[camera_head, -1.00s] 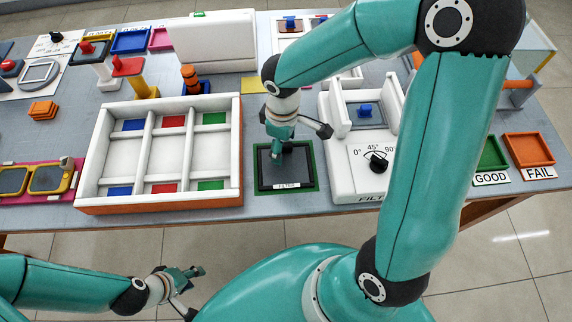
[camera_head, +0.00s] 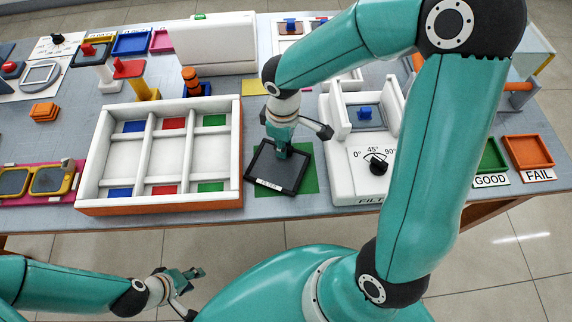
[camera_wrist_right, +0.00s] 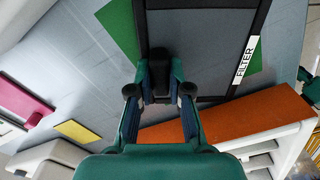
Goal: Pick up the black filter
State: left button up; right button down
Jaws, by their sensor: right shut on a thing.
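The black filter (camera_head: 272,176) is a square dark panel with a black frame and a white FILTER label. It is tilted and turned over its green mat (camera_head: 309,180), part of which shows beside it. My right gripper (camera_head: 284,153) is shut on the filter's raised black handle. In the right wrist view the gripper (camera_wrist_right: 160,85) has its fingers around the black handle, and the filter (camera_wrist_right: 200,50) spreads out beyond it. My left gripper (camera_head: 190,275) hangs off the table's front edge, empty, with its fingers apart.
A white sorting box (camera_head: 160,155) with several compartments stands left of the filter. A white filter station (camera_head: 360,168) with an angle dial (camera_head: 377,167) stands close on the right. Green (camera_head: 490,155) and orange (camera_head: 528,152) trays lie further right. The table's front edge is near.

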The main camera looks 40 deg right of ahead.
jog(key=shift+r+p, duration=1.25)
jog(key=shift+r, duration=0.6)
